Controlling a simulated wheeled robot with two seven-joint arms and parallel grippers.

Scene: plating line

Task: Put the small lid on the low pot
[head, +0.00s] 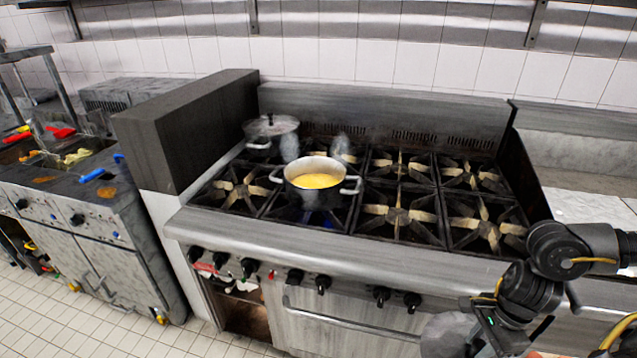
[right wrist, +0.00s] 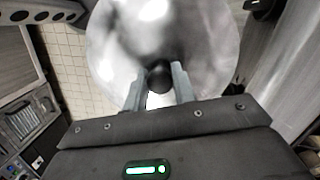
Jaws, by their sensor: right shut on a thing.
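The low pot (head: 316,187) is a steel pot with two side handles. It stands open on a front burner left of the stove's middle, with yellow food (head: 315,181) inside. The small lid (right wrist: 205,45) is a round, shiny metal disc with a dark knob (right wrist: 158,76). My right gripper (right wrist: 158,82) is shut on that knob. In the head view the lid (head: 446,336) shows as a grey shape at the bottom, in front of the stove and apart from the pot. The right fingers are hard to make out there. My left gripper is not in view.
A second pot (head: 270,143) with its lid on stands at the back left of the stove. The burners (head: 398,211) right of the low pot are bare. A dark block (head: 190,125) borders the stove's left side. Knobs and an oven handle (head: 350,325) line the front.

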